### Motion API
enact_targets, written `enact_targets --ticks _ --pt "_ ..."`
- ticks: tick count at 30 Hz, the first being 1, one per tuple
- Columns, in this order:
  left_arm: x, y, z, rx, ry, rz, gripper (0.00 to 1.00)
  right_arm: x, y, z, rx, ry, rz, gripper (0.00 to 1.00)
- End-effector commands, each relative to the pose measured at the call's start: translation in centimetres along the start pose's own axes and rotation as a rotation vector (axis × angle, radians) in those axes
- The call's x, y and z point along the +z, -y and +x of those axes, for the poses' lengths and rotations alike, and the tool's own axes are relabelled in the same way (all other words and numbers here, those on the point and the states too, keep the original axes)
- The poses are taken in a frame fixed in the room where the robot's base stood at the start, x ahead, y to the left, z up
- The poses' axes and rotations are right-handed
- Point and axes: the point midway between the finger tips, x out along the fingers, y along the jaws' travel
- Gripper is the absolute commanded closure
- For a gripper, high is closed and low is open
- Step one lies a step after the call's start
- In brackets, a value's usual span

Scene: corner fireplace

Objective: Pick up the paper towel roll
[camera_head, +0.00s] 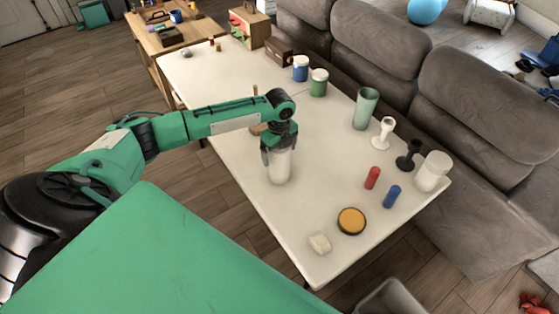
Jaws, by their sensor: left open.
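A white upright cylinder, which looks like the paper towel roll (280,170), stands on the white table (300,225) near its front left edge. My left gripper (279,151) points down over it, with its fingers at the roll's upper part. The jaws are open, and the gripper hides the roll's top. My right gripper is not in view.
Behind my left arm are a wooden stick (255,90) and a partly hidden round base. To the right stand a green tumbler (365,108), white and black holders, a white cylinder (433,171), and red and blue cylinders. A yellow-topped disc (351,221) lies nearer. A grey sofa (470,110) borders the table.

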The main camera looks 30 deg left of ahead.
Motion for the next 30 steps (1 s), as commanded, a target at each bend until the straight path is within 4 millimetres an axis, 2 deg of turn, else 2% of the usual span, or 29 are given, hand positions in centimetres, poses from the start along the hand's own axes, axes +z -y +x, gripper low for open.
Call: enact_targets --ticks 2,9,12,23,26,30 --pt "0.0 0.0 0.0 0.000 0.000 0.000 0.09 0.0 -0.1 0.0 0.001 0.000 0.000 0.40" --pt "0.0 0.0 0.0 0.000 0.000 0.000 0.54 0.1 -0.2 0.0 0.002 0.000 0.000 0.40" --pt "0.0 0.0 -0.1 0.000 0.000 0.000 0.69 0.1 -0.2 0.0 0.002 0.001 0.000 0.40" --pt "0.0 0.1 -0.7 -0.001 0.001 0.000 0.70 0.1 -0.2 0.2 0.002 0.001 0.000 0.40" --pt "0.0 0.1 -1.8 -0.003 0.001 0.001 0.70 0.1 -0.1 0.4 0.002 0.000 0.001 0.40" --pt "0.1 0.1 -4.4 -0.005 0.001 0.000 0.70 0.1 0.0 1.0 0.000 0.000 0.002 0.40"
